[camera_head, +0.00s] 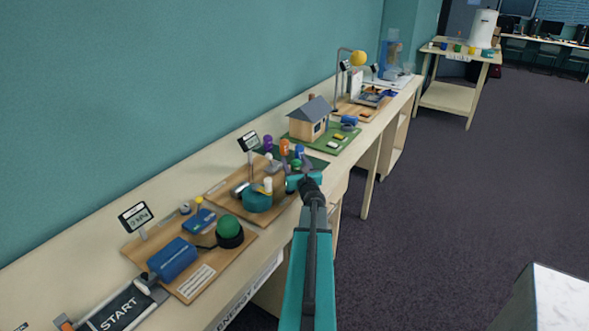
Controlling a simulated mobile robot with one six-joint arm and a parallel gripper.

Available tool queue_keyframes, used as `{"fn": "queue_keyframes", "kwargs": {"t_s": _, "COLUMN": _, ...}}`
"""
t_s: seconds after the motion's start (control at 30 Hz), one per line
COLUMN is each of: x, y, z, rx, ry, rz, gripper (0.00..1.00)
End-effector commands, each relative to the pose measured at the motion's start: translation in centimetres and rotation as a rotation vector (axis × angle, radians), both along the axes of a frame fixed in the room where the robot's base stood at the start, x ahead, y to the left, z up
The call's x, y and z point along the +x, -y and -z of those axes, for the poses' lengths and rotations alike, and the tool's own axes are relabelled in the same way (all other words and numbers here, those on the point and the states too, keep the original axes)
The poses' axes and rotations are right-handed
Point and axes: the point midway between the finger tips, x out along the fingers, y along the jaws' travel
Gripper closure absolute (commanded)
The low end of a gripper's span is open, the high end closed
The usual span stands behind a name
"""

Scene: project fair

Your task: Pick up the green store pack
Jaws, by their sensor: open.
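My gripper (306,173) is at the end of my outstretched teal and dark arm, over the front part of the long bench. It looks open, with nothing seen in it, but its fingers are small here. A small green piece (296,163), which looks like the green store pack, is on the bench just beyond and left of the gripper, partly hidden by it. Whether they touch I cannot tell. Purple (267,142), orange (284,147) and blue (299,151) packs stand behind it on a dark green mat.
The long bench (367,155) runs along the teal wall. A model house (308,122) stands farther back. Dark carpet on the right is mostly free; a pale-topped block (558,298) is lower right.

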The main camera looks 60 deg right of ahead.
Motion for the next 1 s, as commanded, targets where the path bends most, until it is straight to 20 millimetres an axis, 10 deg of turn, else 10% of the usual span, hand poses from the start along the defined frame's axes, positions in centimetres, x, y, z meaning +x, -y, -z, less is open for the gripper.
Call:
{"fn": "queue_keyframes", "kwargs": {"t_s": 0.87, "x": 1.23, "y": 1.18, "z": 0.03, "rx": -0.001, "ry": -0.001, "rz": 0.001, "gripper": 0.46}}
{"fn": "queue_keyframes", "kwargs": {"t_s": 1.0, "x": 1.22, "y": 1.19, "z": 0.03, "rx": -0.001, "ry": -0.001, "rz": 0.001, "gripper": 0.7}}
